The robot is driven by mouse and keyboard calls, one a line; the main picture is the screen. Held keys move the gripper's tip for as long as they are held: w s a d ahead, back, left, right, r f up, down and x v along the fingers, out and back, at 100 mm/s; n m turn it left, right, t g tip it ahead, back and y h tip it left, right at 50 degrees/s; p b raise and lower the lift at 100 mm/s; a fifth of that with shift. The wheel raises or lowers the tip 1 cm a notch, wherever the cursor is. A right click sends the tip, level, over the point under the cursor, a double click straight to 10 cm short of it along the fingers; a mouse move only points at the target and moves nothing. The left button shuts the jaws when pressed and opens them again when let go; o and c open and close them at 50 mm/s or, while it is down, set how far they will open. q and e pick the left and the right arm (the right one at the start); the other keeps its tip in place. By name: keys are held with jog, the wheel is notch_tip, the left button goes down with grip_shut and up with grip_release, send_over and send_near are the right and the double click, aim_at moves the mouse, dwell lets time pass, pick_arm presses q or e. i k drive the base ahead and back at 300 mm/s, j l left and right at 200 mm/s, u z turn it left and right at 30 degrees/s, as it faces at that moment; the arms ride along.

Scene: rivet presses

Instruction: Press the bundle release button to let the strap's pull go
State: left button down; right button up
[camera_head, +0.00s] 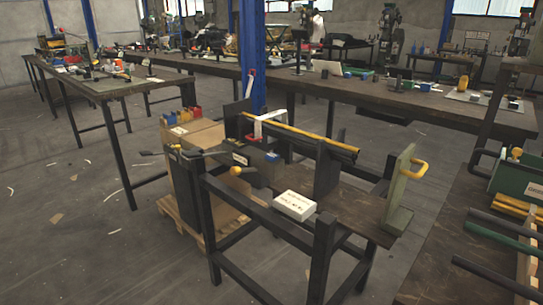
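A bundle of yellow and black bars (318,140) lies across dark upright plates on the small steel-framed bench in the middle. A white band or bracket (266,119) arches over the bundle near its left end; I cannot tell if it is the strap. Below it a small grey-blue box (268,169) with a blue top piece sits on the bench. I cannot tell which part is the release button. Neither gripper is in view.
A white labelled box (295,205) and a green plate with a yellow handle (400,190) are on the bench. Cartons on a pallet (185,222) stand behind its left end. A bench at right holds a green case (520,182) and bars. Floor at left front is mostly clear.

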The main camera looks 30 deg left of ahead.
aim_at(272, 157)
jog(key=i+j, duration=0.1)
jog(key=j, duration=0.35)
jog(key=i+j, duration=0.1)
jog(key=j, duration=0.35)
jog(key=i+j, duration=0.15)
jog(key=j, duration=0.3)
jog(key=i+j+u, duration=0.1)
jog(key=j, duration=0.35)
jog(key=i+j, duration=0.1)
jog(key=j, duration=0.35)
